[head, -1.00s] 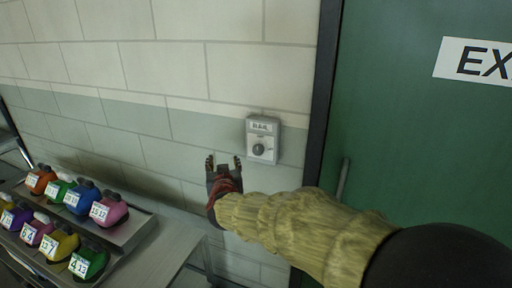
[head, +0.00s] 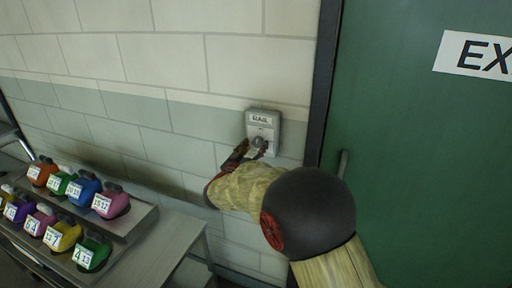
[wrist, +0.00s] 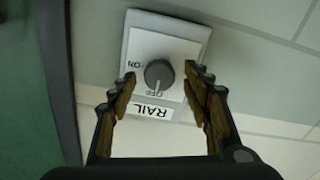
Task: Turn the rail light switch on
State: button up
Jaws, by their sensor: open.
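The rail light switch (head: 262,125) is a grey box on the block wall, left of the green door, with a "RAIL" label on top. Its round grey knob (wrist: 159,74) shows in the wrist view, where the box is upside down. The marks "ON" and "OFF" show there, and the knob's pointer line is toward "OFF". My gripper (wrist: 158,88) is open, with one finger on each side of the knob and a gap to it on both sides. In the head view my gripper (head: 250,150) is at the box's lower part. I cannot tell whether the fingertips touch the plate.
A green door (head: 420,170) with an EXIT sign (head: 480,57) and dark frame is just right of the switch. The wall left of the switch is bare.

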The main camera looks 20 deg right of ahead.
jog(key=shift+w+d, duration=0.5)
jog(key=c, duration=0.3)
jog(key=c, duration=0.8)
jog(key=shift+c, duration=0.3)
